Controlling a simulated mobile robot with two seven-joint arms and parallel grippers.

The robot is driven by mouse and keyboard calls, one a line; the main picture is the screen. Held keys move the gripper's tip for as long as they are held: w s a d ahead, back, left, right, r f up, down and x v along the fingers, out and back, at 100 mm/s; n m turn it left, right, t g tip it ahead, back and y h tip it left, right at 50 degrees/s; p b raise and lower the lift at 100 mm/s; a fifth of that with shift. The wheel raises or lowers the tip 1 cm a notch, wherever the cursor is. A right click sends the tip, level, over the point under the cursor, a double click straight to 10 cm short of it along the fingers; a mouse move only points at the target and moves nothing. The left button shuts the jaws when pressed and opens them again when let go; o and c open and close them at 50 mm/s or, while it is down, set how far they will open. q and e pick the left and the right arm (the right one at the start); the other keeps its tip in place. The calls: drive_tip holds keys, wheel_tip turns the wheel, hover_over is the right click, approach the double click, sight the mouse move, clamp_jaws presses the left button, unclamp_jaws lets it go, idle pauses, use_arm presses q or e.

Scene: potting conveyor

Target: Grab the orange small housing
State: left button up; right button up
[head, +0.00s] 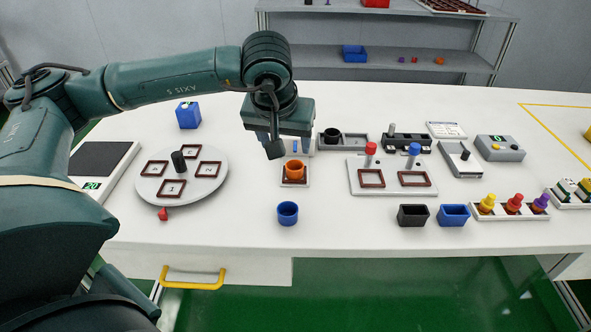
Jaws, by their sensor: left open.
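The orange small housing (295,169) is a short round cup, standing upright in a brown square frame on a small white base (304,183) near the middle of the table. My left gripper (289,148) points down, just above and behind the housing in the picture. It is open. One dark finger shows clearly at its left; the other is hard to make out. I see no contact with the housing, but the exact gap is hard to judge. My right gripper is out of view.
A blue cup (288,213) stands in front of the housing. A white turntable (222,180) with brown frames is at left. A fixture plate (391,187) with red and blue knobs is at right. Black (412,216) and blue (453,216) bins stand near the front edge.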

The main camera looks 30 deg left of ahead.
sight(294, 163)
use_arm(q)
drive_tip(key=x, duration=0.3)
drive_tip(key=shift+w+f, duration=0.15)
drive_tip(key=shift+f, duration=0.2)
drive_tip(key=shift+d+x, duration=0.2)
drive_tip(key=shift+x, duration=1.15)
drive_tip(key=shift+d+x, duration=0.2)
drive_tip(key=shift+x, duration=1.15)
drive_tip(key=shift+w, duration=0.15)
drive_tip(key=c, duration=1.1)
drive_tip(key=shift+r, duration=0.1)
